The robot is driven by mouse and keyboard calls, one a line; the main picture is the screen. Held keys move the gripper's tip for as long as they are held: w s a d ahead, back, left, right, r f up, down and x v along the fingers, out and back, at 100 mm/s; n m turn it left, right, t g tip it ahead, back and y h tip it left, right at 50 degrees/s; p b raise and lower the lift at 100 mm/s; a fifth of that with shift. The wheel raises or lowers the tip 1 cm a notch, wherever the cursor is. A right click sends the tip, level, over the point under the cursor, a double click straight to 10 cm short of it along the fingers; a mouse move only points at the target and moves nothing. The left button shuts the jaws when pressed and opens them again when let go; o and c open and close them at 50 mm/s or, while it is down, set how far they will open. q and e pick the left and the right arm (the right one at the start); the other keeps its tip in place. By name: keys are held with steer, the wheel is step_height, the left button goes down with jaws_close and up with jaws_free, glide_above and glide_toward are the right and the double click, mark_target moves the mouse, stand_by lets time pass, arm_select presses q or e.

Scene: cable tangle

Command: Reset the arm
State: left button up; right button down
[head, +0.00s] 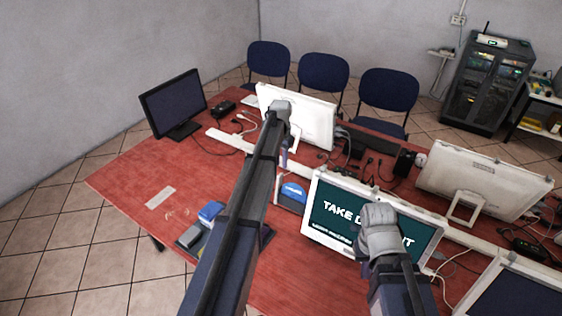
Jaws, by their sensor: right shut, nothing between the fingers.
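My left arm reaches up from the bottom over the red table (130,180). Its grey end (280,108) is in front of the white monitor at the back, and a small part hangs below it. I cannot make out the fingers of my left gripper (283,155). My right arm comes up from the bottom right, and my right gripper (380,235) is in front of the white monitor with the green screen (330,210). It is shut with nothing in it and hides part of the screen's lettering.
A black monitor (172,103) stands at the left. White monitors (480,178) stand at the right. Cables (350,150) run between the monitors. A blue-and-white box (291,194) and blue items (211,212) lie near the middle. Blue chairs (388,90) stand behind. The table's left part is mostly clear.

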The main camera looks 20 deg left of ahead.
arm_select(q)
steer(key=shift+r, duration=0.15)
stand_by(0.3)
steer(key=s+d+f+b, duration=0.2)
steer(key=s+d+b, duration=0.1)
steer(key=s+d, duration=0.9)
steer(key=s+d+f+m+y+b, duration=0.1)
steer(key=s+d+f+b, duration=0.1)
steer(key=s+d, duration=1)
steer(key=s+f, duration=0.1)
steer(key=s, duration=0.8)
steer(key=shift+d+f+b, duration=0.3)
steer(key=shift+b, duration=0.1)
